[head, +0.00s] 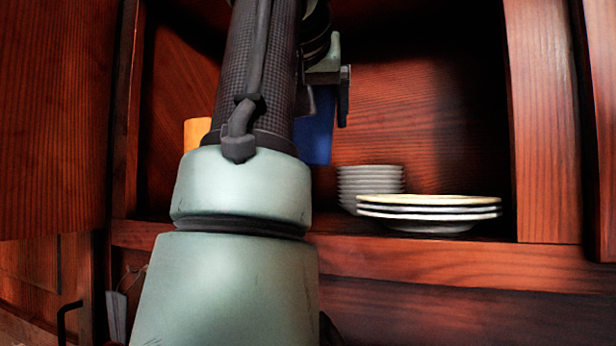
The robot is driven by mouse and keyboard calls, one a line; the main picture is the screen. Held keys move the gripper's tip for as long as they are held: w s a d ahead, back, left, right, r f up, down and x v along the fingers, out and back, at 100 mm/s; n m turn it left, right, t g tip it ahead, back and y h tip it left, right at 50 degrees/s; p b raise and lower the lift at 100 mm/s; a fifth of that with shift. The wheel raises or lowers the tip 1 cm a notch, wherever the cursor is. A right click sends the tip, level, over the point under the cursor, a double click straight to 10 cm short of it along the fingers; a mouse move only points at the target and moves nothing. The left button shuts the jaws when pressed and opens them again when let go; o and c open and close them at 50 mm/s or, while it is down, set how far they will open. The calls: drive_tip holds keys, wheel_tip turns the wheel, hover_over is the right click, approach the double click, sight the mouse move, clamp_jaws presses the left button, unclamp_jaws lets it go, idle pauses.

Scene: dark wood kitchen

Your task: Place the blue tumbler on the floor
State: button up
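The blue tumbler (318,135) is in the open cupboard, left of the stacked dishes. It is partly hidden behind my arm and gripper. My gripper (326,95) reaches into the cupboard from above, with a dark finger just right of the tumbler's upper part. The arm hides the other side, so I cannot tell whether the fingers touch the tumbler or are shut on it. The floor is not clearly in view.
An orange-yellow object (195,132) stands left of my arm, partly hidden. A stack of small white dishes (370,181) and several plates (428,212) sit on the shelf to the right. Wooden side walls (541,120) bound the cupboard.

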wheel_tip(320, 180, down, 6)
drive_tip(key=shift+w+f, duration=0.25)
drive_tip(key=shift+f, duration=0.35)
drive_tip(key=shift+f, duration=0.15)
drive_tip(key=o, duration=1.1)
